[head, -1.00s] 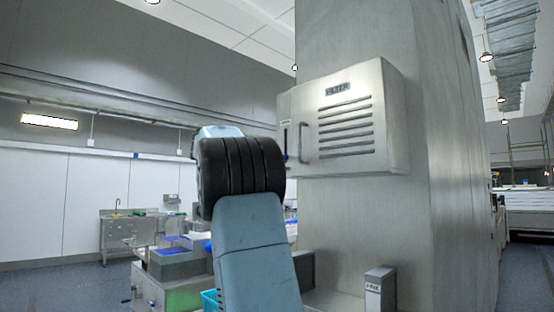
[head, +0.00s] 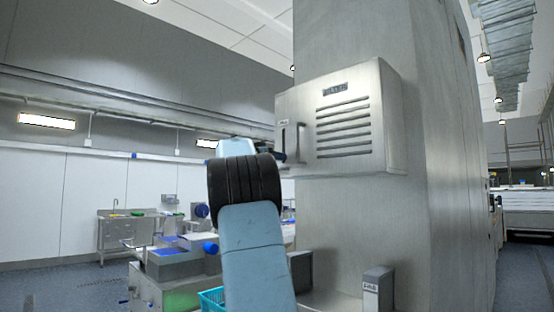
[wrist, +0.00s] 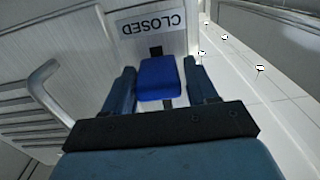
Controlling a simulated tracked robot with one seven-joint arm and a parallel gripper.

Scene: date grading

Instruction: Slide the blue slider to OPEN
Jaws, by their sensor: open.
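The blue slider (wrist: 158,80) sits on a dark vertical slot in a metal panel in the wrist view. A CLOSED label (wrist: 152,23), upside down in this view, is just beyond it. My gripper (wrist: 158,70) is open, with one finger on each side of the slider; I cannot tell whether either touches it. In the head view my gripper (head: 275,154) is a dark shape at the left part of the filter cabinet (head: 390,120), and the slider is hidden there. No OPEN label can be read.
A bar handle (head: 301,142) stands out from the cabinet front close to my gripper, and it is large at the left of the wrist view (wrist: 45,88). Vent slats (head: 343,130) lie to its right. A small post (head: 377,290) stands low at the right.

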